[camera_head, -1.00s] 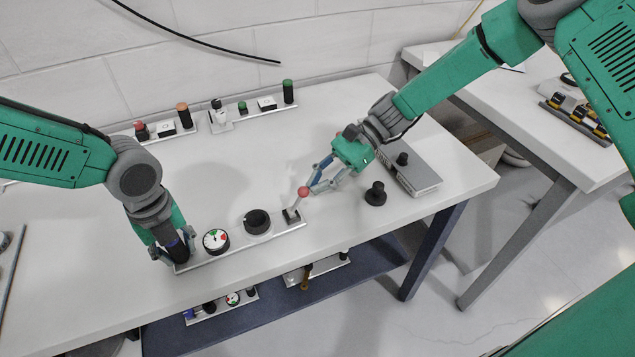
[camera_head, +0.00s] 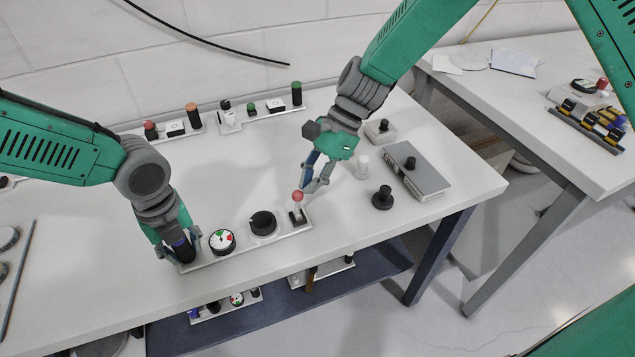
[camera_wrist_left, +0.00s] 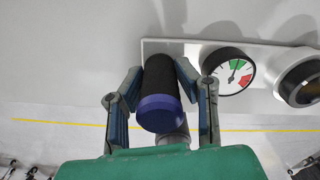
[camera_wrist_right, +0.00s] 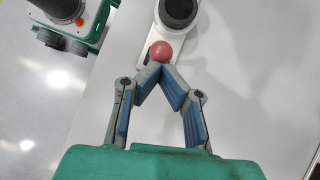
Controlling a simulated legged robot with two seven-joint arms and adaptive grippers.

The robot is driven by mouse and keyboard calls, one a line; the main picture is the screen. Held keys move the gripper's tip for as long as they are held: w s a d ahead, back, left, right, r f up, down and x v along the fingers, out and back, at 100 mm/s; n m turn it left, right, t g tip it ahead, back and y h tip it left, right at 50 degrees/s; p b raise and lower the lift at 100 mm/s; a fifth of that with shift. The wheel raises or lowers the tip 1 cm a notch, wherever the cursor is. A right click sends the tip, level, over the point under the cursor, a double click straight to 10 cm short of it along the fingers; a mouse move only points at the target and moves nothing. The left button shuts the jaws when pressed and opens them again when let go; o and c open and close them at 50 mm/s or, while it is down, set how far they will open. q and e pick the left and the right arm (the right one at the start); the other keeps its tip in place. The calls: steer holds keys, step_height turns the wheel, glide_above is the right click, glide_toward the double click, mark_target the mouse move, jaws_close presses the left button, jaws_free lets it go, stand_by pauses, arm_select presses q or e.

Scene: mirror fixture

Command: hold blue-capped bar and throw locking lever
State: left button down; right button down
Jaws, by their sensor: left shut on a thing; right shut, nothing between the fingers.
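The near panel (camera_head: 205,256) lies along the table's front edge. Its dark upright bar with a blue cap (camera_wrist_left: 160,110) is at the left end, partly hidden in the head view. My left gripper (camera_head: 181,253) is shut on this bar, with one finger on each side in the left wrist view. The locking lever (camera_head: 298,205) at the panel's right end has a red ball knob (camera_wrist_right: 160,51) and stands nearly upright. My right gripper (camera_head: 306,190) is shut and empty, its fingertips right at the knob. I cannot tell whether they touch.
A gauge (camera_head: 222,242) and a black knob (camera_head: 263,223) sit between bar and lever. The table's middle is clear.

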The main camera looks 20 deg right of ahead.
steer(key=shift+a+r+h, duration=0.2)
steer(key=shift+a+h, duration=0.5)
steer(key=shift+h, duration=0.2)
steer(key=shift+a+r, duration=0.1)
steer(key=shift+a, duration=0.55)
steer(key=shift+d, duration=0.1)
steer(key=shift+d+r, duration=0.1)
steer(key=shift+d, duration=0.05)
arm_select(q)
steer(key=shift+d, duration=0.1)
arm_select(e)
steer(key=shift+r, duration=0.7)
